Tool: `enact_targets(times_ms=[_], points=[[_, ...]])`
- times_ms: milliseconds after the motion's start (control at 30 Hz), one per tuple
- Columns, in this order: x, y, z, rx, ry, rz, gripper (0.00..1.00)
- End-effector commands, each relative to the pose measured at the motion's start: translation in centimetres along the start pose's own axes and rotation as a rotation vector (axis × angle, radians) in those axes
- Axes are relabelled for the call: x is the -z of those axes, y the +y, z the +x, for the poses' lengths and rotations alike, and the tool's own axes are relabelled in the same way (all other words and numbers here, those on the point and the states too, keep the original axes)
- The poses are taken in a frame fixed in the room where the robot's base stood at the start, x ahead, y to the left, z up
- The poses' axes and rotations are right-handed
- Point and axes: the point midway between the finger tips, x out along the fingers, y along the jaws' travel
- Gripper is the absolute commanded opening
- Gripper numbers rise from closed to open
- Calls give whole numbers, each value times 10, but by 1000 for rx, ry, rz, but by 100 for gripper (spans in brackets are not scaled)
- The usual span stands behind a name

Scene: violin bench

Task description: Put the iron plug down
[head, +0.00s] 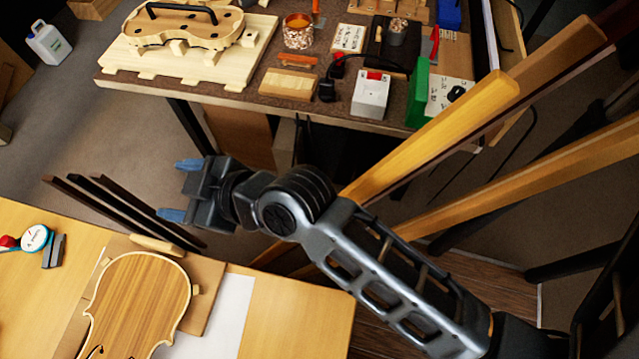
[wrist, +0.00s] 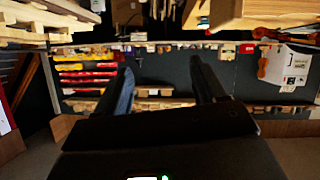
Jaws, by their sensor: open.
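A small black plug (head: 327,89), which looks like the iron plug, rests on the dark far bench (head: 225,95). A black cord runs from it toward a black block (head: 392,50) with a metal cup on it. My gripper (head: 180,190) is open and empty, with its blue-tipped fingers apart in the air over the gap between the two benches. It is well to the left of the plug and nearer to me, touching nothing. In the wrist view my two fingers (wrist: 163,80) are spread with nothing between them. I cannot make out the plug there.
A white box with a red switch (head: 370,95) stands right of the plug, a light wood block (head: 288,84) left of it. A green block (head: 418,93) is farther right. Long wooden boards (head: 440,130) slant up at the right. A violin body (head: 138,305) lies on the near table.

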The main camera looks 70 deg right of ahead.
Motion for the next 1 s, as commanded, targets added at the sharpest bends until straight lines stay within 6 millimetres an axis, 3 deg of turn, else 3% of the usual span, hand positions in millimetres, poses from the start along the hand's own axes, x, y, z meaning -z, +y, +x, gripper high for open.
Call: enact_targets(times_ms=[33, 100, 233, 400, 533, 733, 1000], points=[[-14, -13, -21, -11, -7, 47, 70], [-29, -20, -49, -39, -8, 103, 70], [-54, -23, -106, -84, -2, 173, 70], [-72, -8, -182, -105, 33, 200, 70], [-71, 9, -229, -84, 78, 191, 70], [-60, 26, -266, -36, 132, 173, 70], [-57, 29, -272, -26, 146, 171, 70]])
